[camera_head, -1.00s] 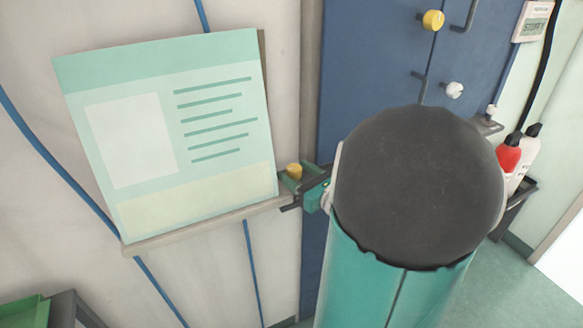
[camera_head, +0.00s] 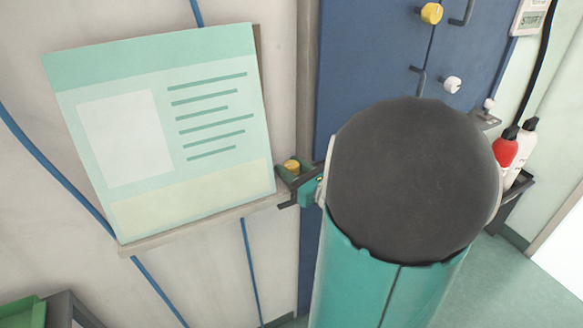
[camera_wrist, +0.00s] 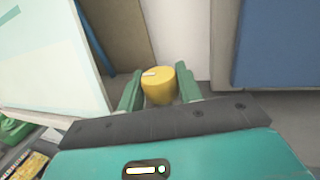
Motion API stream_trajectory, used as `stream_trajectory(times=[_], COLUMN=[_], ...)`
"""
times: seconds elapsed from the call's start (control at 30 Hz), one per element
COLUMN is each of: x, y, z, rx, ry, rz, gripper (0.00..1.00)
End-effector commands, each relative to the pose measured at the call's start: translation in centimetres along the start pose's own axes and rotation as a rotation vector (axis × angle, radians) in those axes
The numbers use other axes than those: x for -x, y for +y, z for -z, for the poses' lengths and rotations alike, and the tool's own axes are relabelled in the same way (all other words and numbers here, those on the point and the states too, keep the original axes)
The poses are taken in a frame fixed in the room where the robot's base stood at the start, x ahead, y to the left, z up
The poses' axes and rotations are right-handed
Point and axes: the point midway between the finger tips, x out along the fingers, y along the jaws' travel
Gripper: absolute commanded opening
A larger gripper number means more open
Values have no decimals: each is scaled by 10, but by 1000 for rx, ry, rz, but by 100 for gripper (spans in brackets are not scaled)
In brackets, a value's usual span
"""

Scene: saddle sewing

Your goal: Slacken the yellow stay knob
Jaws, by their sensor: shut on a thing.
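The yellow stay knob (camera_head: 291,166) is at the right end of the ledge under the pale green board. In the wrist view the knob (camera_wrist: 159,90) sits between the two green fingers of my gripper (camera_wrist: 159,73), with a short pale mark on its top. My gripper (camera_head: 297,185) is shut on it. The finger contact is hard to make out, and my arm's dark round cap and teal link hide part of the scene to the right.
The pale green board (camera_head: 160,130) leans on its ledge (camera_head: 200,225) close left of my gripper. A blue cabinet (camera_head: 375,60) behind carries another yellow knob (camera_head: 431,13) and a white knob (camera_head: 452,84). Red and white bottles (camera_head: 508,150) stand at right.

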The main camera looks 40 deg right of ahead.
Motion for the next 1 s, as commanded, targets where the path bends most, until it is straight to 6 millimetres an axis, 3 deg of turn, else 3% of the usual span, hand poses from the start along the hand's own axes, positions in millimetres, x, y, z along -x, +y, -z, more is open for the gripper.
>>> stream_trajectory(times=[0.37, 1.0], x=[-3, -3], y=[-1, 0], z=[1, 2], rx=[1, -1], ry=[3, 4], rz=[-116, -575], gripper=[12, 12])
